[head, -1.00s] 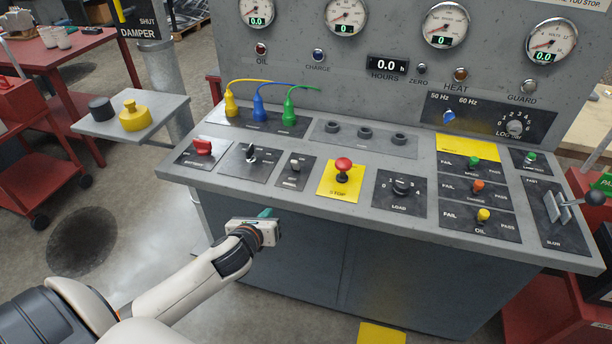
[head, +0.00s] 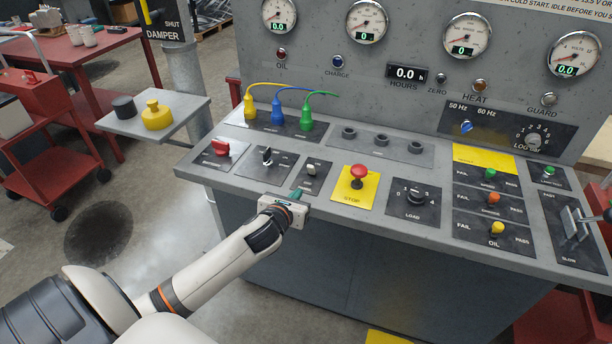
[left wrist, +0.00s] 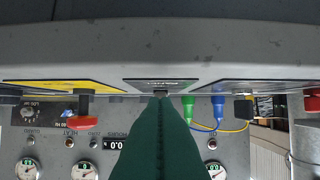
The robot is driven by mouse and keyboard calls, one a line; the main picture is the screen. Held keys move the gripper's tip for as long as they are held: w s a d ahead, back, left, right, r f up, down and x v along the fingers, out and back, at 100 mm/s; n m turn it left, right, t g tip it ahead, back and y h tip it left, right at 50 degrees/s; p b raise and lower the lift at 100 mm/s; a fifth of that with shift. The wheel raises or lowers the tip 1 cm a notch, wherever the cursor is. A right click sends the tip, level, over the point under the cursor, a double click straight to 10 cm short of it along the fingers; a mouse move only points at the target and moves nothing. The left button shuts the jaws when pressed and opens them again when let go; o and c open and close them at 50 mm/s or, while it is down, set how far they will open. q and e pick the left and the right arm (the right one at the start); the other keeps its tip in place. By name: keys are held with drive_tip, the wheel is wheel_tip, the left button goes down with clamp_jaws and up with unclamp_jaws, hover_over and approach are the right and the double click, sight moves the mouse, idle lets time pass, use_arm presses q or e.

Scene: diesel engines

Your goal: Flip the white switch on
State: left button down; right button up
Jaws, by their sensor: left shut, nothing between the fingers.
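The white switch (head: 311,169) is a small pale toggle on a dark plate in the front row of the grey control desk. It stands between a black knob and the red stop button. My left gripper (head: 297,195) is shut and empty, its green fingertips at the desk's front edge, just below and left of the switch plate. I cannot tell whether they touch anything. In the left wrist view the shut green fingers (left wrist: 160,105) point at the switch's plate (left wrist: 160,85); the switch itself is mostly hidden behind their tip. My right gripper is not in view.
The red stop button (head: 359,174) stands close to the right on a yellow plate. The black knob (head: 267,156) and a red knob (head: 221,148) are to the left. Yellow, blue and green plugs (head: 306,118) with cables stand behind. The load dial (head: 417,196) is farther right.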

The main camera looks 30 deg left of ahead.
sight(311, 171)
use_arm(q)
drive_tip(key=x, duration=0.4)
drive_tip(key=shift+r, duration=0.1)
drive_tip(key=shift+w+a+r+p, duration=0.1)
drive_tip(key=shift+w+r+p, duration=0.2)
drive_tip(key=shift+w, duration=0.25)
drive_tip(key=shift+w+a+r+p, duration=0.1)
drive_tip(key=shift+w+r+p, duration=0.2)
drive_tip(key=shift+w, duration=0.25)
drive_tip(key=shift+w+a+r, duration=0.15)
drive_tip(key=shift+w+r, duration=0.05)
drive_tip(key=shift+w, duration=0.4)
